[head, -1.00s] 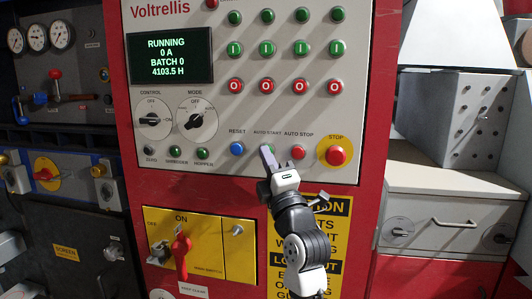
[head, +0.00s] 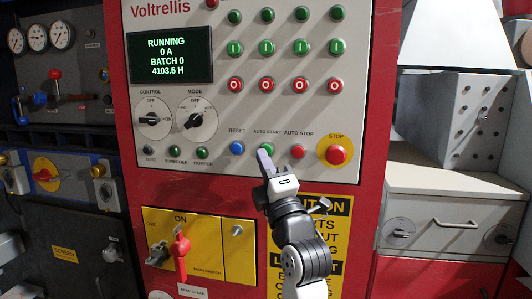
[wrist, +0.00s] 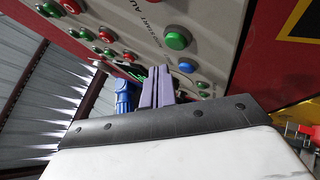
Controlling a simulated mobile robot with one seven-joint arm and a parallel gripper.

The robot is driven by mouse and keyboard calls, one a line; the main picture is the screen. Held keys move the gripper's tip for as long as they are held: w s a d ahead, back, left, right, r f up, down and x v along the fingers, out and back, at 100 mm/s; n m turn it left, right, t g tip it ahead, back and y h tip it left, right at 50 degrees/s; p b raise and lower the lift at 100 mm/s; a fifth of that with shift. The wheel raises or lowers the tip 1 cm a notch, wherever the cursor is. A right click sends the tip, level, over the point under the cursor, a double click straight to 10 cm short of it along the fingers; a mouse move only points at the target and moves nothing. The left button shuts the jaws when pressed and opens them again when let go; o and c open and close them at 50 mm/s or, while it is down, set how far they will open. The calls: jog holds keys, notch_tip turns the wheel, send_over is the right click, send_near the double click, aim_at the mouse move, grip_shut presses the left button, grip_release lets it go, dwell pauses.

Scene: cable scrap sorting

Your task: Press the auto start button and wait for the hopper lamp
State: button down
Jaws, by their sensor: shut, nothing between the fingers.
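The green auto start button (head: 269,149) sits on the light panel under its label, between the blue reset button (head: 237,149) and the red auto stop button (head: 298,151). The auto start button (wrist: 177,39) shows whole in the wrist view. My gripper (head: 264,157) is shut and empty, its tips just lower left of the button and partly over it in the head view. In the wrist view the closed fingers (wrist: 157,85) are apart from it. The hopper lamp (head: 202,152) is a dark green dome and looks unlit.
The display (head: 168,58) reads RUNNING, 0 A, BATCH 0. A red stop button (head: 337,155) on a yellow disc stands to the right. A yellow main switch plate with a red handle (head: 181,248) lies below. Mode and control knobs are at the left.

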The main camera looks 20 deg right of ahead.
jog(key=s+a, duration=0.2)
jog(key=s, duration=0.1)
dwell(0.9)
